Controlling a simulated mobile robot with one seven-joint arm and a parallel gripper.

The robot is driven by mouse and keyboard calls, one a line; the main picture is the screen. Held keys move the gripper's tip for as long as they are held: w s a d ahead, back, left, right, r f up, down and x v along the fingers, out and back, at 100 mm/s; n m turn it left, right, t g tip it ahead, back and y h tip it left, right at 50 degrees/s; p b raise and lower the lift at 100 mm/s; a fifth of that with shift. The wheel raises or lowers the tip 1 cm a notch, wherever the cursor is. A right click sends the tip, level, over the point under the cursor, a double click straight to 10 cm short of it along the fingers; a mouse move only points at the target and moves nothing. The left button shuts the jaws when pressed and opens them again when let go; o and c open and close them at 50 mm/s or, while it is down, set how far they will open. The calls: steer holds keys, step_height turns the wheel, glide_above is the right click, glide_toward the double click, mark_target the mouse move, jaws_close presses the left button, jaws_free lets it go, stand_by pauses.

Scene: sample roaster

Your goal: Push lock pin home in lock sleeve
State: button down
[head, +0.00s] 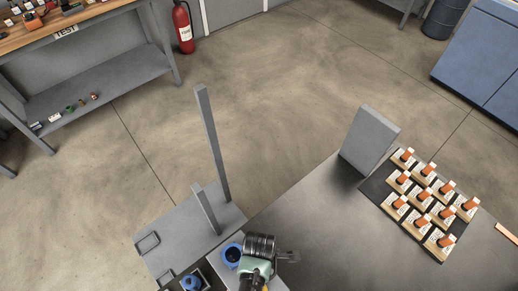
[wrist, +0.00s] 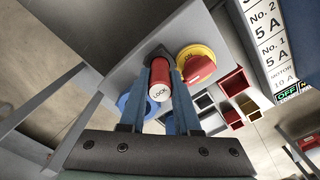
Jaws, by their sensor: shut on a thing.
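The lock pin (wrist: 161,78) is a red cylinder with a white end marked LOCK, in the middle of the wrist view. My gripper (wrist: 160,72) is shut on it, with one blue finger on each side. The pin's far end meets a dark fitting (wrist: 157,49) on a grey panel, which looks like the lock sleeve. My fingers and the pin cover most of this fitting, so I cannot tell how deep the pin sits. In the head view my arm's end is at the bottom centre, and the pin is hidden.
Right of the pin in the wrist view are a yellow round switch (wrist: 197,62) with a red handle and several small open boxes (wrist: 235,83). A blue ring (wrist: 131,104) lies behind my left finger. In the head view, a mat (head: 374,187) with tagged orange pieces lies on the right.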

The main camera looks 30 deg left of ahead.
steer(key=shift+f, duration=0.45)
steer(key=c, duration=0.5)
jaws_free()
steer(key=shift+c, duration=0.2)
steer(key=shift+r, duration=0.1)
step_height(320, 180, up, 13)
